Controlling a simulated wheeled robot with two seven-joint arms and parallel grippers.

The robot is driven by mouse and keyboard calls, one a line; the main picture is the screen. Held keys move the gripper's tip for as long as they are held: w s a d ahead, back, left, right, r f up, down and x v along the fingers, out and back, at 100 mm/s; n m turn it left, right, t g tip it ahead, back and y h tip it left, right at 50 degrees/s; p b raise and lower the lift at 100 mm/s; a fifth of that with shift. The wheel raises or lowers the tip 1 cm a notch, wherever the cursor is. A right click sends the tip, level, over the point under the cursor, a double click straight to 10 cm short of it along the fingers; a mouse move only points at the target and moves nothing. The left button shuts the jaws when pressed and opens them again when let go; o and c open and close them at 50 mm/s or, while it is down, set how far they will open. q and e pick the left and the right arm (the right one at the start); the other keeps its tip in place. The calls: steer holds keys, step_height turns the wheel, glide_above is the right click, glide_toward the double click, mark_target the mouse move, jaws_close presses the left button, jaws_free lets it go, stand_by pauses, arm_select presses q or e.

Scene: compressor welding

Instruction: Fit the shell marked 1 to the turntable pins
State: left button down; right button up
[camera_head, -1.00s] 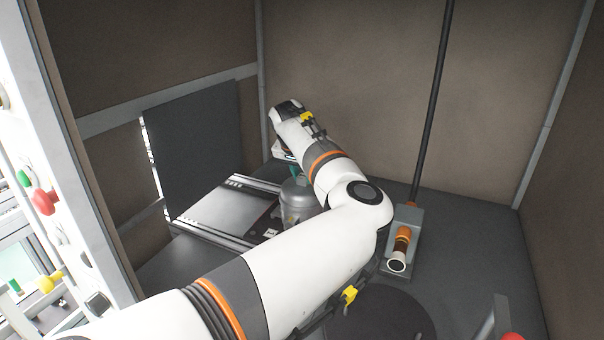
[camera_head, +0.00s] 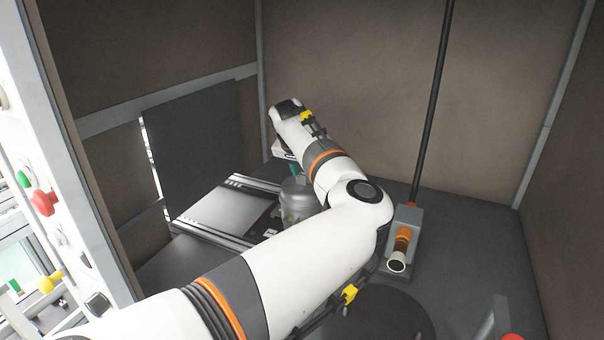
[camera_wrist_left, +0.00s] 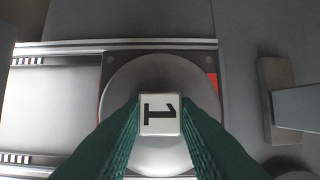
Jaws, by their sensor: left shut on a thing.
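The shell marked 1 is a grey metal cylinder (camera_head: 297,200) in the head view, upright, partly behind my left arm. In the left wrist view its round top (camera_wrist_left: 160,72) lies below the camera, with a white block bearing a black 1 (camera_wrist_left: 160,114) at its middle. My left gripper (camera_wrist_left: 160,118) has its green fingers shut on this block, one on each side; a bit of green finger also shows in the head view (camera_head: 294,170). Under the shell is a dark square plate (camera_wrist_left: 112,66) with round corner marks. The turntable pins are hidden; I cannot tell whether the shell touches the plate.
A slide with rails (camera_head: 218,212) lies left of the shell, before a dark upright panel (camera_head: 195,145). A grey stand with an orange and black tool (camera_head: 403,240) and a tall black pole (camera_head: 433,110) stands right. A dark disc (camera_head: 390,312) lies in front. Walls enclose the cell.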

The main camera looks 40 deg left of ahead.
arm_select(q)
steer(key=shift+r+p, duration=1.25)
steer(key=shift+r, duration=1.45)
steer(key=c, duration=1.9)
jaws_free()
jaws_close()
steer(key=shift+f+b, duration=1.4)
steer(key=shift+f, duration=1.4)
steer(key=shift+r, duration=0.1)
